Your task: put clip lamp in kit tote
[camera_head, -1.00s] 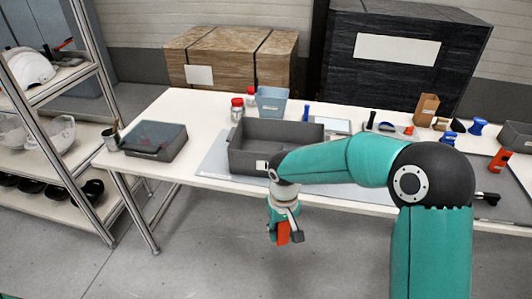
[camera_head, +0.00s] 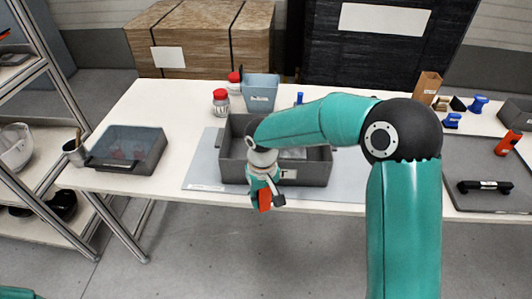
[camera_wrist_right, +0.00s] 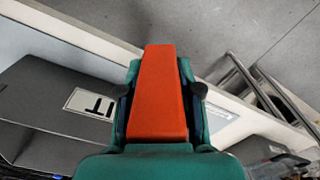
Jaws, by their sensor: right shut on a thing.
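The kit tote is a dark grey open bin (camera_head: 228,165) on the grey mat at the table's front, with a white label on its front wall. Its side and label also show in the right wrist view (camera_wrist_right: 60,105). My right gripper (camera_head: 264,198) is shut on an orange-red block-like thing, taken as the clip lamp (camera_head: 265,203). It hangs in front of the tote, around the table's front edge. In the right wrist view the lamp (camera_wrist_right: 160,95) sits between the fingers of the gripper (camera_wrist_right: 162,92). My right arm hides part of the tote. My left gripper is out of view.
A grey-blue bin (camera_head: 262,90) and red-lidded jars (camera_head: 221,103) stand behind the tote. An orange object (camera_head: 508,142) lies at right on a dark tray. White table is clear between box and mat.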

